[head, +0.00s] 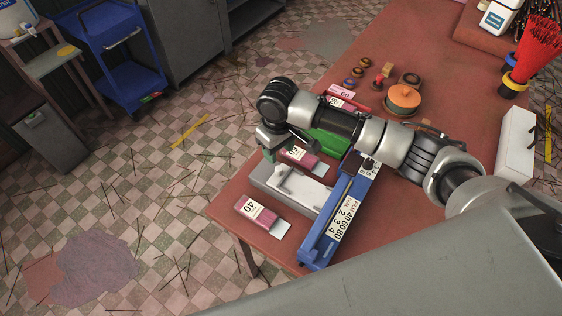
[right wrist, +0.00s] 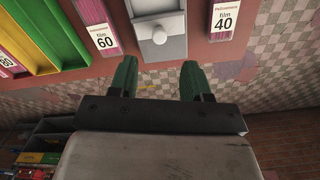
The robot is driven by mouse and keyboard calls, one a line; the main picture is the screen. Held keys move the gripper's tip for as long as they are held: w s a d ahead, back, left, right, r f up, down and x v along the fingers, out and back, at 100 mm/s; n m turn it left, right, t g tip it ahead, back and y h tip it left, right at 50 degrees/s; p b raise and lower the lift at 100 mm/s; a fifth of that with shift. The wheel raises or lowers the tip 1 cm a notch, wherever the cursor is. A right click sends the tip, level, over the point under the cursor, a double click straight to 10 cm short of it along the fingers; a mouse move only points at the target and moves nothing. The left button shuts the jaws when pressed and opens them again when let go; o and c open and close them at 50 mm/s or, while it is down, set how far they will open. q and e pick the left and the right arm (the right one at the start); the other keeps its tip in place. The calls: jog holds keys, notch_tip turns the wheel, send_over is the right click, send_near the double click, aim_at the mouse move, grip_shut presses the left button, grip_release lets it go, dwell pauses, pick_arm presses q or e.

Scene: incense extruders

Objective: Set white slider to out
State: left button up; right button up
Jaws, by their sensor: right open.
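The white slider (right wrist: 158,14) is a pale plate with a round knob (right wrist: 160,37) near its end, at the top middle of the right wrist view. In the head view, the slider (head: 305,189) lies in a pale grey housing beside a long blue unit (head: 338,225). My right gripper (right wrist: 159,68) is open, its two green fingers apart and empty. The knob appears ahead of the gap between them, not gripped. In the head view the right gripper (head: 270,150) hangs by the table's left edge, partly hidden by its own wrist. My left gripper is not in view.
Pink film packs labelled 40 (head: 257,213) and 60 (head: 303,160) lie on either side of the slider. A green tray (head: 330,143) lies behind, under my right arm. An orange lidded pot (head: 403,98) stands farther back on the red table (head: 445,60).

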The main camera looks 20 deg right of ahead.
aim_at(279, 168)
notch_tip(279, 168, down, 7)
jog(key=shift+d+f+p, duration=0.1)
jog(key=shift+p, duration=0.4)
jog(key=shift+f, duration=0.45)
grip_shut()
